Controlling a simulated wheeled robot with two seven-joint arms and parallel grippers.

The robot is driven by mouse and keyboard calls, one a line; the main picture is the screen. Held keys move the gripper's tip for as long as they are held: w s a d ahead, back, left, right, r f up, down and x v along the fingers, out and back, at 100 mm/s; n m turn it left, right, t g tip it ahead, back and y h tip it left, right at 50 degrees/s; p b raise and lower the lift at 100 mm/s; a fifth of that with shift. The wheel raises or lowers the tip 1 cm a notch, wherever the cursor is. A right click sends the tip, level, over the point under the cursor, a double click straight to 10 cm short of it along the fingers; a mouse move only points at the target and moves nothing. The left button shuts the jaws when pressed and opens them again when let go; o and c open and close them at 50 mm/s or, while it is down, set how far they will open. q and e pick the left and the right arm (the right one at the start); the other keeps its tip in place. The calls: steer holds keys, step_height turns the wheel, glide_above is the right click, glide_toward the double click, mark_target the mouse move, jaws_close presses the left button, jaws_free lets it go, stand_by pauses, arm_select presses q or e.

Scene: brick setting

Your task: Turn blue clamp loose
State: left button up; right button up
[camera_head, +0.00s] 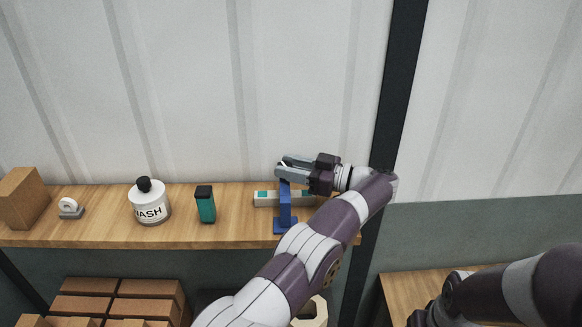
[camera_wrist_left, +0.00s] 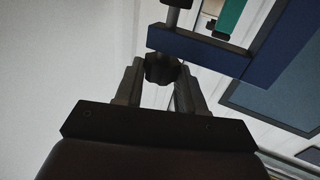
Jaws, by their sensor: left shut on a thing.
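The blue clamp (camera_head: 285,208) stands upright on the wooden shelf, at a pale bar with teal on it (camera_head: 266,198). My left gripper (camera_head: 286,168) reaches in from the right of the clamp, at its top. In the left wrist view, my left gripper's fingers (camera_wrist_left: 160,85) are shut on the dark lobed knob (camera_wrist_left: 162,68) of the clamp's screw. The blue clamp frame (camera_wrist_left: 205,52) lies just beyond the fingers there. My left arm hides part of the shelf right of the clamp. My right arm shows at the lower right, but its fingers do not show.
On the shelf (camera_head: 105,222) stand a teal box with a dark top (camera_head: 205,205), a white bottle with a black cap (camera_head: 149,202), a small white and grey item (camera_head: 70,208) and a brown block (camera_head: 24,198). Bricks (camera_head: 120,300) are stacked below. A dark post (camera_head: 402,80) rises right of the gripper.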

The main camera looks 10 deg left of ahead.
arm_select(q)
steer(key=o, duration=1)
steer(key=shift+r, duration=0.1)
steer(key=shift+o, duration=0.2)
steer(key=shift+t, duration=0.3)
